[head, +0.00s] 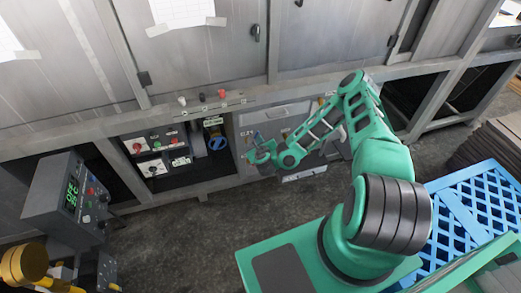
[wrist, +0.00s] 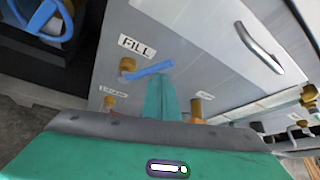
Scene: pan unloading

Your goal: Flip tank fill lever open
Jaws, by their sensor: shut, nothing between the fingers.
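The tank fill lever (wrist: 150,69) is a blue bar on a brass valve (wrist: 127,65), just under a white "FILL" label (wrist: 137,47) on the grey tank front in the wrist view. It points right from the valve, roughly level and slightly raised at its free end. My gripper (wrist: 160,82) is shut and empty, its green fingertips just below the lever's free half. I cannot tell if they touch it. In the head view my gripper (head: 253,158) is at the tank front, and the lever is too small to make out surely.
More brass fittings (wrist: 197,108) sit below and right of the lever. A metal handle (wrist: 260,46) is on the tank's upper right. A blue handwheel (head: 216,142) and a button panel (head: 155,150) are to the left. A blue crate (head: 465,215) stands at the right.

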